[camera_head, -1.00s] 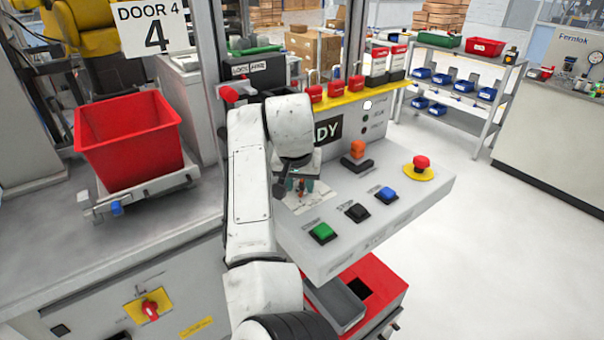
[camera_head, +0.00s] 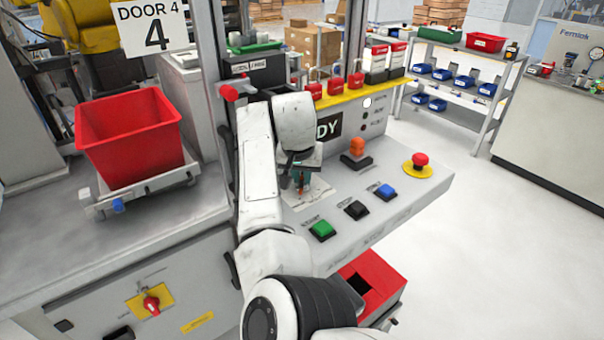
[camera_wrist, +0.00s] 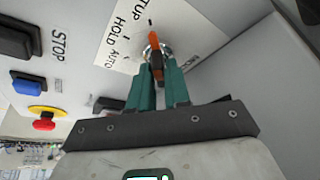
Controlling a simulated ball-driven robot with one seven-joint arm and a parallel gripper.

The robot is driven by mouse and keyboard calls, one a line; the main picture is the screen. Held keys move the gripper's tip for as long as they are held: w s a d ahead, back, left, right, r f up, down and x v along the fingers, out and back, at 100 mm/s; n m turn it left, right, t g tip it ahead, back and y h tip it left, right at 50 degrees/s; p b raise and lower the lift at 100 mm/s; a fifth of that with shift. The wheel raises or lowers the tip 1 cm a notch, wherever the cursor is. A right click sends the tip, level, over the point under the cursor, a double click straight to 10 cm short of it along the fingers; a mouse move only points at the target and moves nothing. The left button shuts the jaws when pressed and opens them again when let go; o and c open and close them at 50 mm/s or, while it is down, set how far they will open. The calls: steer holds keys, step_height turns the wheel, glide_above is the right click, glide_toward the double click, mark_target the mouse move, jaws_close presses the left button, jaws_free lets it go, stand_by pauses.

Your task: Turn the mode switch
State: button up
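The mode switch (camera_wrist: 154,45) is an orange pointer knob on a round metal base. It stands on a white label plate marked with SETUP, HOLD and AUTO. Its pointer leans toward the upper part of the plate in the wrist view, near a dark tick. In the head view the switch (camera_head: 301,187) is small and partly hidden by the fingers. My gripper (camera_wrist: 157,66) has two teal fingers close on both sides of the knob, with only a narrow gap between them. It looks shut on the knob. The exact contact is hard to see.
On the same sloped panel are a green button (camera_head: 321,230), a black button (camera_head: 356,209), a blue button (camera_head: 386,191), an orange lever (camera_head: 357,148) and a red emergency stop (camera_head: 420,160). A red bin (camera_head: 130,140) stands to the left, beyond my arm.

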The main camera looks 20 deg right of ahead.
jaws_close()
steer(key=shift+r+n+p, duration=0.15)
steer(key=shift+n+p, duration=0.25)
steer(key=shift+p, duration=0.2)
steer(key=shift+s+d+r+n+y+p, duration=0.15)
steer(key=shift+n+y+p, duration=0.35)
steer(key=shift+n+p, duration=0.65)
steer(key=n+y+p, duration=0.1)
steer(key=n+p, duration=0.2)
steer(key=shift+d, duration=0.1)
steer(key=n+y+p, duration=0.1)
steer(key=n+p, duration=0.1)
steer(key=n, duration=0.1)
steer(key=shift+d, duration=0.1)
steer(key=n+y, duration=0.1)
steer(key=n, duration=0.3)
steer(key=shift+f+n+g+y, duration=0.25)
steer(key=shift+f+g+y, duration=0.05)
steer(key=shift+f+y, duration=0.1)
steer(key=n+b, duration=0.1)
steer(key=n, duration=0.1)
steer(key=n+g+y+b, duration=0.1)
steer(key=n, duration=0.1)
steer(key=shift+w+d, duration=0.1)
steer(key=shift+w, duration=0.1)
steer(key=shift+f+n+g, duration=0.1)
steer(key=shift+n+g, duration=0.2)
